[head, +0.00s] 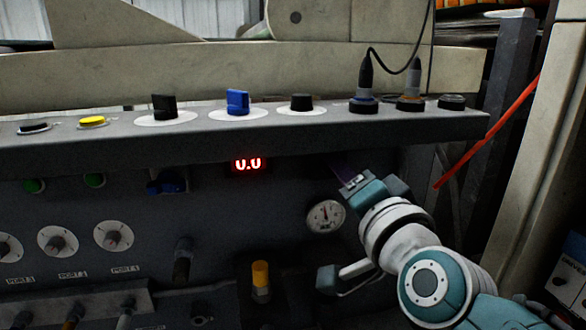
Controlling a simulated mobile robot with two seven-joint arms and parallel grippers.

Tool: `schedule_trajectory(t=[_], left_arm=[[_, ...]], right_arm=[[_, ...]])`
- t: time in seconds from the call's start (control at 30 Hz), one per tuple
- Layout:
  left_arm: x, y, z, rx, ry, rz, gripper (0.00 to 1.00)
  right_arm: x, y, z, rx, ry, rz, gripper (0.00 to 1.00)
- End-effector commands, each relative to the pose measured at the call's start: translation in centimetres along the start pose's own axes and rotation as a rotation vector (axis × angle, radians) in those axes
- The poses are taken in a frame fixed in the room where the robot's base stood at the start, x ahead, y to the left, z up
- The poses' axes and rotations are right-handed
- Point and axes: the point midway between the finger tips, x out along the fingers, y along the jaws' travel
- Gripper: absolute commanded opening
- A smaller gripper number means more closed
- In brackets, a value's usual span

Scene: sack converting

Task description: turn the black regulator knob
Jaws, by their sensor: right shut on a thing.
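My right gripper (341,171) reaches up and left from the lower right to the dark front panel, under the overhanging ledge and just above a round pressure gauge (325,216). Its fingers are in deep shadow, shut on a dark thing at the panel. From its place by the gauge this appears to be the black regulator knob, but fingers and shadow hide its outline and angle. My left gripper is not in view.
The ledge (230,145) above carries black knobs (164,106), a blue knob (238,102), a yellow button (92,121) and two plugged connectors. A red display (248,164) reads 0.0. An orange-topped fitting (260,275) stands below, left of my arm.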

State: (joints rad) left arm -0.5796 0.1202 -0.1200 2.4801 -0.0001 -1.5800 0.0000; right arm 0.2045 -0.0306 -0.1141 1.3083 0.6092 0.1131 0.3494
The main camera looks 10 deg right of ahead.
Motion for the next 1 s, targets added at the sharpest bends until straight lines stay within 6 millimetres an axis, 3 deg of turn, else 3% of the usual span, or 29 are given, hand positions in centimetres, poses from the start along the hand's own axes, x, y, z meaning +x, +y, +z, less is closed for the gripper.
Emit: schedule_trajectory(t=[0.4, 0.97, 1.0], left_arm=[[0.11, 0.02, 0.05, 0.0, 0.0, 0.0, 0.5], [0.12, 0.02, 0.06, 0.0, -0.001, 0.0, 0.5], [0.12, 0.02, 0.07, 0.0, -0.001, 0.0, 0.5]], right_arm=[[0.01, 0.03, 0.04, 0.19, 0.008, 0.001, 0.0], [0.0, 0.03, 0.03, 0.216, 0.009, 0.001, 0.0], [0.0, 0.03, 0.03, 0.216, 0.009, 0.001, 0.44]])
